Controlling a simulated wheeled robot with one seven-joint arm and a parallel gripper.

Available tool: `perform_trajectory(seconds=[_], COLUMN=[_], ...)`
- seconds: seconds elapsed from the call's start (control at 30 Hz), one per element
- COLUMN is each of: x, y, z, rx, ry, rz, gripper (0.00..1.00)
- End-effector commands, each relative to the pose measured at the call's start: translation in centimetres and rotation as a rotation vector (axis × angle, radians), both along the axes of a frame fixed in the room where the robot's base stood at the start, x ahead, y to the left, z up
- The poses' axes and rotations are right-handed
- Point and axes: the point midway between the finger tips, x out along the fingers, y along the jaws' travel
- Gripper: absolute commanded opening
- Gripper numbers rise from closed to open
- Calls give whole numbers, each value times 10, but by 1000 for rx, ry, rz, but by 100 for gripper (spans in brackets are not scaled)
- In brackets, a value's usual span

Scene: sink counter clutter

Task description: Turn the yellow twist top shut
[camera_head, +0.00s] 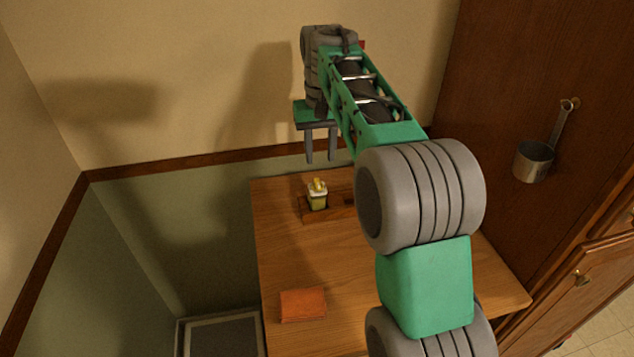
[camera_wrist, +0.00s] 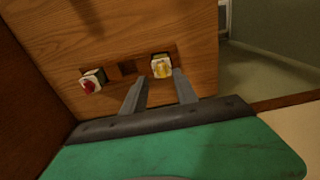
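The yellow twist top (camera_head: 317,185) sits on a small pale bottle (camera_head: 318,202) standing upright at the left end of a wooden holder (camera_head: 308,217). In the wrist view the yellow twist top (camera_wrist: 161,69) is just beyond my fingertips. My gripper (camera_head: 321,160) points down above the back of the counter, fingers apart and empty. It also shows in the wrist view (camera_wrist: 159,76). In the head view the fingertips are higher than the top and not touching it. Whether the top is open or shut is too small to tell.
A red-topped bottle (camera_wrist: 90,83) stands at the holder's other end, with an empty square slot (camera_wrist: 127,68) between. A metal pot (camera_head: 533,160) hangs on the right cabinet. The counter (camera_head: 290,255) between is clear.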

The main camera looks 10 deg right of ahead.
Motion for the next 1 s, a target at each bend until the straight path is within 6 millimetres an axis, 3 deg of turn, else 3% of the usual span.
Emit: perform_trajectory(seconds=[0.03, 0.2, 0.33, 0.7, 1.0], x=[12, 28, 28, 28, 29], y=[0, -1, -1, -1, 0], z=[-12, -22, -35, -95, -99], rx=[0, 0, 0, 1, 1], ry=[19, 50, 54, 51, 49], rz=[0, 0, 0, 0, 0], gripper=[35, 35, 35, 35, 34])
